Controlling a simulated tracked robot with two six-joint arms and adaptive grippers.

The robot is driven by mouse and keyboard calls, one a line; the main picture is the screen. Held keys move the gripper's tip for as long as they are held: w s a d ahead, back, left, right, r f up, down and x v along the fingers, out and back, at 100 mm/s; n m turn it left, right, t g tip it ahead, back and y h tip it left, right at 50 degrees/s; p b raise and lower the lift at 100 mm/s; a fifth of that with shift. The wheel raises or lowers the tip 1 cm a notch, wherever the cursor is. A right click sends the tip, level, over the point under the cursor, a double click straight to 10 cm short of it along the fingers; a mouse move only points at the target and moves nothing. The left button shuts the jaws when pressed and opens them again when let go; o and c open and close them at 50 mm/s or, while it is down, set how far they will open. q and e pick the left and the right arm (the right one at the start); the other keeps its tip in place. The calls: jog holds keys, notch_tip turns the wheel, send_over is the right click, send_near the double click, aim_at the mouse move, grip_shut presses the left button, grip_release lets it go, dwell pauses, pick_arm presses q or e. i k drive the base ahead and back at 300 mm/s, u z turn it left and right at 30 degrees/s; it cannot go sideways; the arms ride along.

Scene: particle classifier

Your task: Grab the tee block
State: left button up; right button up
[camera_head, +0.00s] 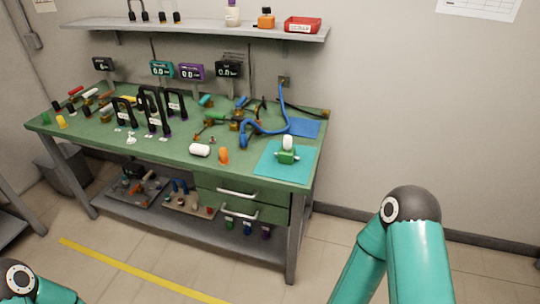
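A small green block with a white rounded top (287,152) stands on a teal mat (272,172) at the right front of the green workbench. It may be the tee block; its exact shape is too small to tell. A white cylinder (199,150) lies to its left, and a small orange piece (223,156) stands between them. Neither gripper is in view. Only a teal link of my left arm shows at the bottom left corner, and the teal links and dark joint of my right arm show at the lower right, apart from the bench.
The green bench (95,140) carries several black hoops, gauges and fittings, and a blue hose (266,130) behind the mat. A wall shelf (200,31) holds bottles and a red bin (303,25). Drawers (240,190) sit below the mat. Floor in front is clear.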

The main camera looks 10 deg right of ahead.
aim_at(288, 157)
jog(key=z, duration=0.05)
jog(key=i, duration=1)
jog(key=u, duration=0.1)
